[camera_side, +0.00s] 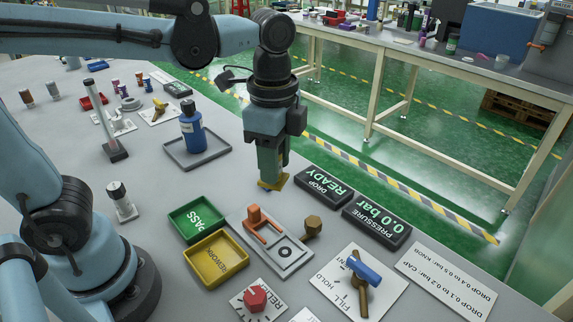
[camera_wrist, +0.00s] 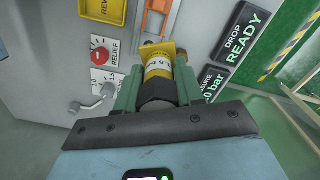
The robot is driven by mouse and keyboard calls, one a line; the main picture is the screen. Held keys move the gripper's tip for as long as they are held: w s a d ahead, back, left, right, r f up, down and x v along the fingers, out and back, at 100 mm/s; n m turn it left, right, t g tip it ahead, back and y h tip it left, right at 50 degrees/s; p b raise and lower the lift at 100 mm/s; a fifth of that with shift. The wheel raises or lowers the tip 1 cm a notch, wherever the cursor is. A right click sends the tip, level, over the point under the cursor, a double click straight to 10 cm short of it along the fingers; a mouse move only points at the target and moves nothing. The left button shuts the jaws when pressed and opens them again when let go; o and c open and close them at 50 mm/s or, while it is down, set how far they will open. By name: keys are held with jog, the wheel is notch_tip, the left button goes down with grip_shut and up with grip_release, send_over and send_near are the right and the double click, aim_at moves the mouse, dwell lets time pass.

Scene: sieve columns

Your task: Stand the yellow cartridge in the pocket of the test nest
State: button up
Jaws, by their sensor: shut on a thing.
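My gripper (camera_side: 271,175) is shut on the yellow cartridge (camera_wrist: 159,66), which has a square yellow flange, a printed label and a dark end. In the side view only its yellow flange (camera_side: 272,184) shows below the fingers. The test nest (camera_side: 291,261) is a grey plate with an orange clamp (camera_side: 256,222) and a round dark-ringed pocket (camera_side: 284,252). The cartridge is held in the air, apart from the nest, above and behind it in the side view. In the wrist view the orange clamp (camera_wrist: 154,20) shows beyond the cartridge; the pocket is hidden.
A green PASS tray (camera_side: 197,219) and yellow REWORK tray (camera_side: 215,258) stand left of the nest. DROP (camera_side: 324,184) and PRESSURE (camera_side: 377,220) displays stand right, reading READY and 0.0 bar.

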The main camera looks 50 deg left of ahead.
jog(key=s+d+f+m, duration=0.3)
jog(key=s+d+m, duration=0.75)
jog(key=m, duration=1.25)
jog(key=w+a+f, duration=0.2)
jog(key=w, duration=0.1)
jog(key=w+a+f, duration=0.4)
jog(key=w+f, duration=0.1)
jog(key=shift+w+a, duration=0.2)
jog(key=shift+w, duration=0.1)
send_over(284, 253)
jog(key=shift+f, duration=2)
jog(key=shift+f, duration=0.15)
jog(key=o, duration=1.1)
jog(key=shift+o, duration=0.2)
